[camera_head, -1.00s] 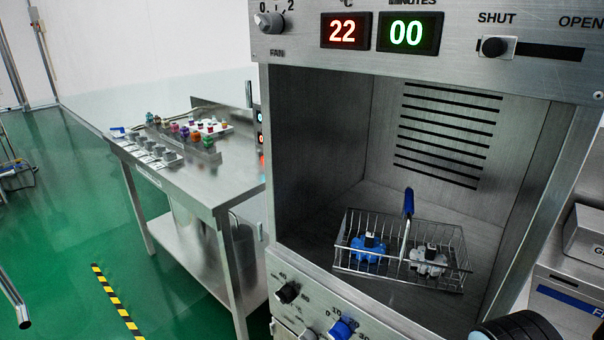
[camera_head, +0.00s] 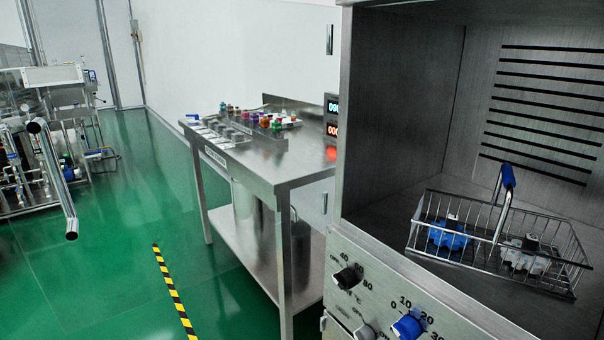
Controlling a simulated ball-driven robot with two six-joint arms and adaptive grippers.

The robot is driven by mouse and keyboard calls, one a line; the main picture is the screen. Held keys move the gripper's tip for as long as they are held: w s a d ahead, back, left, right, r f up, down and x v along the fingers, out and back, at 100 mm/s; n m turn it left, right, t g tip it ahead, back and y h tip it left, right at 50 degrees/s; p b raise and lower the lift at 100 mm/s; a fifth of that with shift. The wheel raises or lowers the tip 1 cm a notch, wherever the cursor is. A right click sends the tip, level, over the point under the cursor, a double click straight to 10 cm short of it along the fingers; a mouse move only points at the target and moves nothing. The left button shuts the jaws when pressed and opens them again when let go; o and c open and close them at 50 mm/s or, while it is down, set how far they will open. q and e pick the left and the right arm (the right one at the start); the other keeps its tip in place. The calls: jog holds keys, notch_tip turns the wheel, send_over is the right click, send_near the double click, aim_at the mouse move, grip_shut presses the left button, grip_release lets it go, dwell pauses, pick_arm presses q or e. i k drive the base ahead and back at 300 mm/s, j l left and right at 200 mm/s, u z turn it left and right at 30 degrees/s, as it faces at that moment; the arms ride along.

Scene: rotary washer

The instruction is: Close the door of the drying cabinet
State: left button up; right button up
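The drying cabinet (camera_head: 405,110) stands at the right with its front open, and I see straight into its chamber. A bent metal bar handle (camera_head: 55,180) hangs at the left, seemingly in mid-air. It appears to belong to a clear door swung wide open to the left; the pane itself is hard to make out. Small hinge-like pieces (camera_head: 329,39) show left of the cabinet opening. A wire basket (camera_head: 571,292) with a blue-gripped handle stands inside, holding a blue part (camera_head: 447,238) and a white-grey part (camera_head: 522,262). Neither gripper is in view.
Knobs, one blue (camera_head: 407,327), sit on the panel below the chamber. A steel table (camera_head: 285,170) with small coloured parts stands behind, left of the cabinet. Piped equipment (camera_head: 60,95) is at the far left. Green floor (camera_head: 110,260) with a striped line (camera_head: 175,293) is open at lower left.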

aim_at(38, 126)
jog(key=k+l+z, duration=0.1)
jog(key=k+z, duration=0.15)
jog(key=k, duration=0.4)
jog(key=j+z, duration=0.15)
jog(key=z, duration=0.3)
jog(key=j+z, duration=0.15)
jog(key=z, duration=0.35)
jog(key=j+z, duration=0.15)
jog(key=z, duration=0.3)
jog(key=j+z, duration=0.15)
jog(key=z, duration=0.35)
jog(key=k+j, duration=0.15)
jog(key=j, duration=0.25)
jog(key=k+j, duration=0.1)
jog(key=j, duration=0.3)
jog(key=k+j, duration=0.15)
jog(key=j, duration=0.25)
jog(key=k+j, duration=0.1)
jog(key=j, duration=0.3)
jog(key=k+j, duration=0.15)
jog(key=j, duration=0.25)
jog(key=k+j, duration=0.15)
jog(key=j, duration=0.25)
jog(key=k+j, duration=0.1)
jog(key=j, duration=0.35)
jog(key=k+j, duration=0.15)
jog(key=j, duration=0.25)
